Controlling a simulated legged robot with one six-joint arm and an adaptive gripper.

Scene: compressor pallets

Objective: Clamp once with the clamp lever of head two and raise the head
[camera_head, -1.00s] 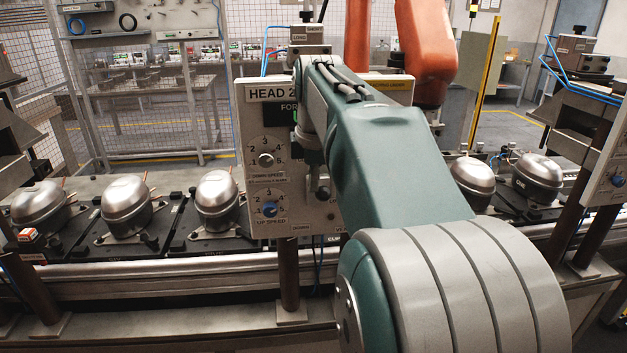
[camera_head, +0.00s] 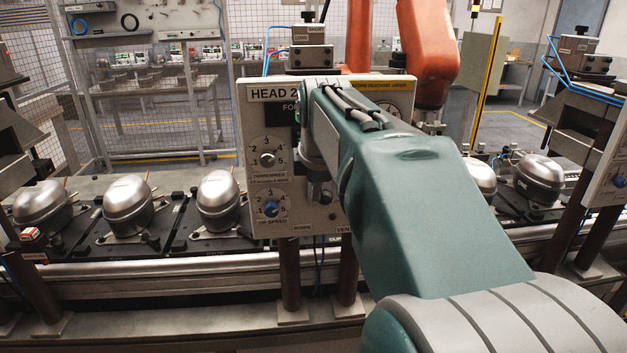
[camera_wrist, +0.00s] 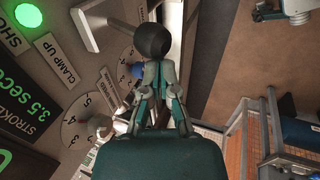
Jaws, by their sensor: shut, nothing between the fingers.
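The head two panel (camera_head: 300,225) stands upright in the head view, with a "HEAD 2" sign and two speed dials; my arm covers much of its right half. In the wrist view, a grey lever bar (camera_wrist: 90,32) juts out from the panel face (camera_wrist: 45,80) towards a black ball knob (camera_wrist: 153,38). My gripper (camera_wrist: 154,70) is shut and empty, its fingertips right at the knob's lower side in the picture; I cannot tell whether they touch. A lit green lamp (camera_wrist: 27,15) is beside the "CLAMP UP" label. My gripper is hidden in the head view.
Silver compressors (camera_head: 219,200) sit on black pallets along the conveyor, left and right of the head. Another panel (camera_head: 612,185) is at the right edge. An orange robot arm (camera_head: 428,50) stands behind. Metal posts (camera_head: 290,275) hold up head two.

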